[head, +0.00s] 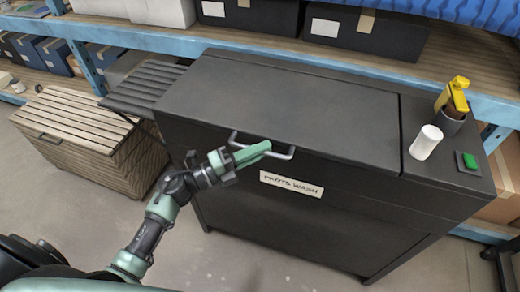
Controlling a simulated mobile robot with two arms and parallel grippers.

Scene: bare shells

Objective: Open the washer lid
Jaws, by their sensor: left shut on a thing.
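The washer (300,215) is a dark grey cabinet with a "PARTS WASH" label on its front. Its wide flat lid (290,105) lies shut on top. A light metal bar handle (285,156) sits at the lid's front edge. My left gripper (257,151) reaches in from the lower left, and its green fingers are shut on the handle. The fingers hide the middle of the bar. My right gripper is out of view.
A white cup (426,142), a brown holder with a yellow-topped bottle (455,98) and a green button (469,162) are on the washer's right top panel. A slatted wooden crate (80,140) stands left. Shelves with boxes (365,32) run behind.

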